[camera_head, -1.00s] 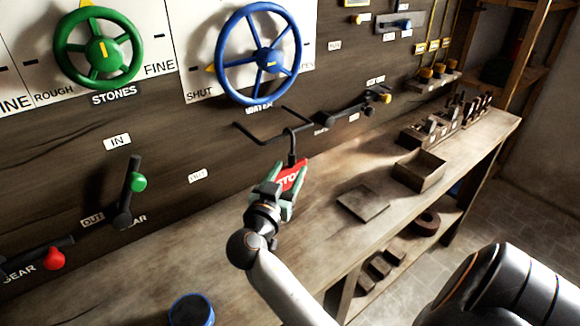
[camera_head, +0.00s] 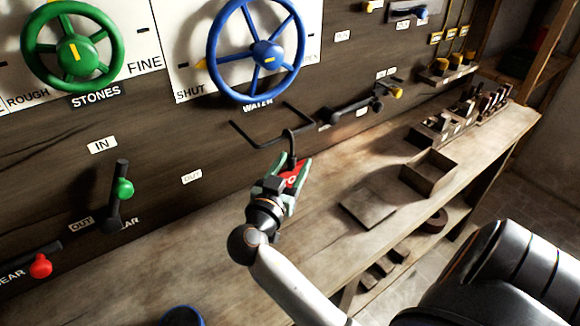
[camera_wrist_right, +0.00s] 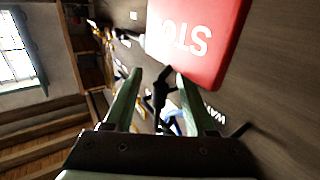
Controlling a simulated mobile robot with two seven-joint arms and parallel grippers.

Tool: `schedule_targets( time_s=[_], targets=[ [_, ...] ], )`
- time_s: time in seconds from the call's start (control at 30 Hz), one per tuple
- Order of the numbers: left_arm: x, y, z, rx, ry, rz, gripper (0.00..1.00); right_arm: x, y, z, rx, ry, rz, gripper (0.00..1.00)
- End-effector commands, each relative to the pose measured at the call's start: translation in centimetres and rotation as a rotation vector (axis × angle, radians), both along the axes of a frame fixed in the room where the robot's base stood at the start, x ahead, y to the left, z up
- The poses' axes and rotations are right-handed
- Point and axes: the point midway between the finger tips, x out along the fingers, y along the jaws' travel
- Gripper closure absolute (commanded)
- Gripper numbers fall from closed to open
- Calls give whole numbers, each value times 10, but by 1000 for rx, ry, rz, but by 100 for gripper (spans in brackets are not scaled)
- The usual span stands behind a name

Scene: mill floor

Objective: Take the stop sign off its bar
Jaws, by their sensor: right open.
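The red stop sign (camera_head: 295,177) hangs by a dark hook (camera_head: 291,145) from the black bar (camera_head: 262,142) on the wooden wall panel. My right gripper (camera_head: 286,178) is open at the sign, and its green fingers hide part of it in the head view. In the right wrist view, the sign (camera_wrist_right: 205,40) with white lettering fills the upper right, beyond the open fingers (camera_wrist_right: 160,76). A dark hook-like part (camera_wrist_right: 159,88) shows between the fingers. I cannot tell whether either finger touches the sign. My left gripper is not in view.
A blue wheel (camera_head: 265,52) and a green wheel (camera_head: 73,48) are above on the panel. A lever with a green knob (camera_head: 124,188) is left. The bench holds an open wooden box (camera_head: 428,178) and a flat plate (camera_head: 368,208). The bench middle is fairly clear.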

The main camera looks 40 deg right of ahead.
Motion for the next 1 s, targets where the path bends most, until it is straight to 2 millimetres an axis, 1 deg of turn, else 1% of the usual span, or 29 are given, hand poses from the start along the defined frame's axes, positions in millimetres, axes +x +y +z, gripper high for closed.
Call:
schedule_targets(
  time_s=[0.27, 0.77, 1.0],
  targets=[
    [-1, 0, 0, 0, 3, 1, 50, 0, 0, 0, 0, -1, 0, 44],
    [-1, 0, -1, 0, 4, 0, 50, 0, 0, 0, 0, -1, 0, 99],
    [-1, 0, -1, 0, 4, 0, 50, 0, 0, 0, 0, -1, 0, 100]
  ],
)
